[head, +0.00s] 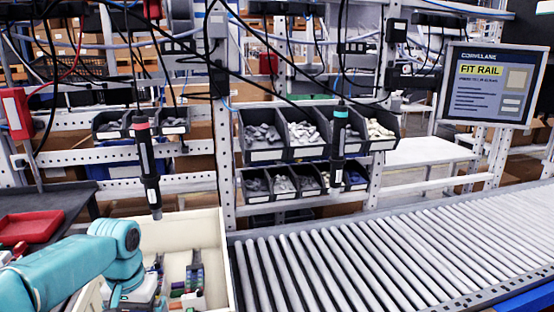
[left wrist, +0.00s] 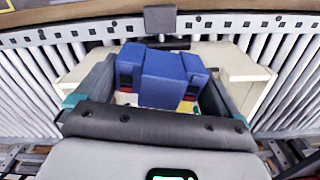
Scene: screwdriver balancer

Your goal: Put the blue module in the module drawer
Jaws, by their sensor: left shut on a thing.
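The blue module (left wrist: 165,75) shows in the left wrist view as a blocky blue body with red and yellow parts at its sides. My left gripper (left wrist: 158,85) is shut on it, with one dark finger on each side. In the head view my teal left arm reaches in from the lower left over a cream open drawer-like box (head: 228,272); the gripper tips and the module are not clear there. The cream box (left wrist: 240,66) also shows behind the module in the left wrist view. I cannot tell if this is the module drawer. My right gripper is not in view.
Small parts (head: 194,272) lie in the cream box. A roller conveyor (head: 350,255) runs to the right and looks clear. A dark screwdriver (head: 148,165) hangs above the box, another (head: 338,145) before racks of bins. A red tray (head: 30,227) sits at left.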

